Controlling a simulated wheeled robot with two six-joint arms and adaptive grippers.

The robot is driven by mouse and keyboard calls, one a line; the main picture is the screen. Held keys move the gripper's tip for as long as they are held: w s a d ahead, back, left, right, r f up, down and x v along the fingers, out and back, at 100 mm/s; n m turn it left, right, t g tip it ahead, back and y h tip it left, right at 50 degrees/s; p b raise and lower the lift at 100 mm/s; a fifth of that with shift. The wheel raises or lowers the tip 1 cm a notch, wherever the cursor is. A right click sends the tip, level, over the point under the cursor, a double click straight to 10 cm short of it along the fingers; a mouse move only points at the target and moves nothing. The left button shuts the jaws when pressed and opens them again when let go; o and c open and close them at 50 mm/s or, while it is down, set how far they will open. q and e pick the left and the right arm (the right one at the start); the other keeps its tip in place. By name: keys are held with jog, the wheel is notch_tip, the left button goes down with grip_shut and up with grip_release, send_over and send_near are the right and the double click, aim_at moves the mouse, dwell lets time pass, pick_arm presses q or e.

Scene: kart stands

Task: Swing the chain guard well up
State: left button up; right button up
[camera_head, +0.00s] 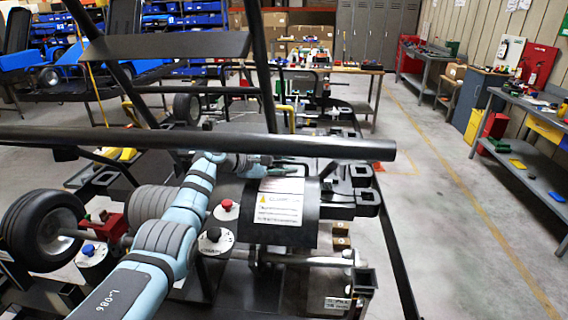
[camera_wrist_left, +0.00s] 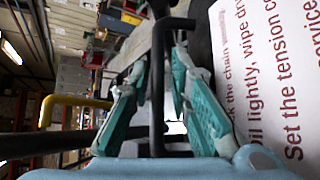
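The chain guard (camera_head: 290,235) is a dark curved cover with a white warning label, right of centre in the head view and low down. In the left wrist view its printed label (camera_wrist_left: 268,75) fills the right side. My left gripper (camera_head: 290,168) is at the guard's upper back edge, just above the label. In the left wrist view its teal fingers (camera_wrist_left: 160,75) stand apart on either side of a thin black bar (camera_wrist_left: 158,100). Small gaps seem to show beside the bar, and I cannot see a firm grip. My right gripper is out of view.
A thick black tube (camera_head: 200,140) crosses the head view in front of my left arm. A wheel (camera_head: 42,228) is at far left. The floor at right (camera_head: 450,220) is clear.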

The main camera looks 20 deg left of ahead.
pick_arm(q)
notch_tip(320, 180, up, 4)
jog(key=r, duration=0.1)
send_over(249, 182)
jog(key=shift+f, duration=0.25)
